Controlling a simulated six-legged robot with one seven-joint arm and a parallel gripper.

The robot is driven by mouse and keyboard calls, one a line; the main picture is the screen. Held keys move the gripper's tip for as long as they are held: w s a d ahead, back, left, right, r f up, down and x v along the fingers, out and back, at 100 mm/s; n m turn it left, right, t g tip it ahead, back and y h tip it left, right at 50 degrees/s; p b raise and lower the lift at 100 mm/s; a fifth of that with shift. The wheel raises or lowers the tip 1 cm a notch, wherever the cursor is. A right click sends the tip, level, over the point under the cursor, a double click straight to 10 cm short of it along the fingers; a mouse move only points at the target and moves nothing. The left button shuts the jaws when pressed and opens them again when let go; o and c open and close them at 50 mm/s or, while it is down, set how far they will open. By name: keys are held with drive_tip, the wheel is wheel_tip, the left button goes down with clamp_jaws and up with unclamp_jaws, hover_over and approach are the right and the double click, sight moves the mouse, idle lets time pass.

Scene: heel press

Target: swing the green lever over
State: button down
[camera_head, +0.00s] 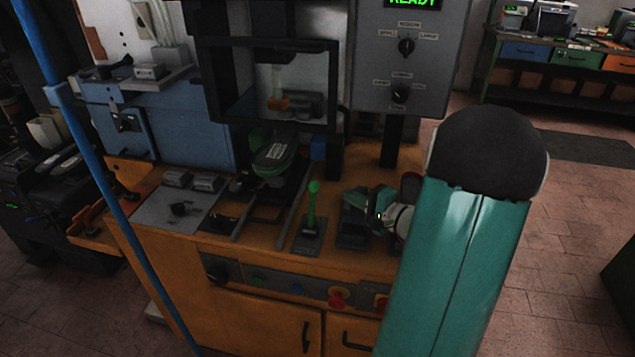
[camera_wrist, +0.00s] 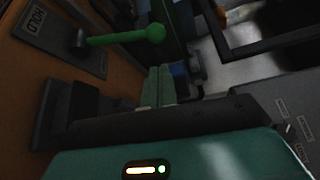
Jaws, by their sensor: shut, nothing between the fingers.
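The green lever (camera_head: 313,206) stands upright on a dark base plate at the front middle of the orange bench. Its round knob is on top. In the wrist view the lever (camera_wrist: 125,37) lies across the upper part of the picture, with its base and a plate reading "HOLD" at the left. My gripper (camera_head: 364,199) is just right of the lever in the head view, apart from it. In the wrist view my gripper's green fingers (camera_wrist: 158,84) are together, with nothing between them, and show below the lever's knob.
A control box (camera_head: 408,60) with dials and a "READY" display stands behind. A dark-framed press window (camera_head: 270,122) is at the back. A slide with a green-topped block (camera_head: 272,160) lies left of the lever. A red button (camera_head: 338,298) is on the bench front.

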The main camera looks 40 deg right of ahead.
sight(312, 205)
drive_tip(key=shift+s+d, duration=0.2)
drive_tip(key=shift+w+a, duration=0.15)
drive_tip(key=shift+w, duration=0.05)
drive_tip(key=x, duration=0.9)
drive_tip(key=shift+w, duration=0.35)
drive_tip(key=shift+s+a, duration=0.1)
